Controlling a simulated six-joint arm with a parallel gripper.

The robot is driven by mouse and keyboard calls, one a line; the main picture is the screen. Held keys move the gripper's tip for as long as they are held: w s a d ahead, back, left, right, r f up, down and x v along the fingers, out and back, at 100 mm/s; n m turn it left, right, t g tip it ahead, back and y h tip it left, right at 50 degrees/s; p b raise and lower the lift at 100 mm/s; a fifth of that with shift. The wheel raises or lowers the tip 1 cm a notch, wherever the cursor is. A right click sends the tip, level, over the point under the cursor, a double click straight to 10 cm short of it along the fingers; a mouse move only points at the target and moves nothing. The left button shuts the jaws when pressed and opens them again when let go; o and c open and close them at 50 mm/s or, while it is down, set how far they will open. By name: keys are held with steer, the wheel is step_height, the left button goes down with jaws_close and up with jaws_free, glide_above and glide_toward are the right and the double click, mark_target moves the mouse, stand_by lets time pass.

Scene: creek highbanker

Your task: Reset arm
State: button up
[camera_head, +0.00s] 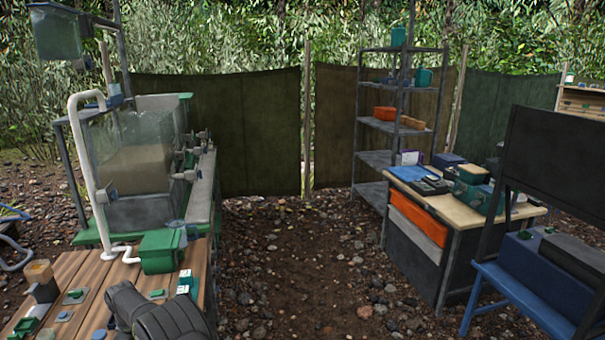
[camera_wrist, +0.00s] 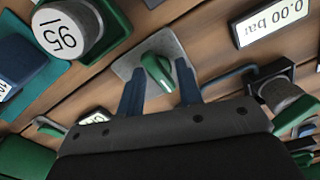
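My gripper (camera_wrist: 159,66) shows in the wrist view with its two dark blue fingers apart. A green knob (camera_wrist: 156,74) on a grey square plate (camera_wrist: 126,66) lies between and just beyond the fingertips. I see gaps beside the knob and cannot tell whether a finger touches it. In the head view my dark arm end (camera_head: 160,312) is low over the wooden bench (camera_head: 70,270) at the lower left, and its fingers are hidden there.
A green box (camera_head: 162,251) and white pipe (camera_head: 94,170) stand behind my arm. Stony ground (camera_head: 300,260) lies open between bench and right-hand table (camera_head: 455,205).

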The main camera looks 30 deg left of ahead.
steer(key=shift+n, duration=1.6)
steer(key=shift+a, duration=0.1)
steer(key=shift+r, duration=0.1)
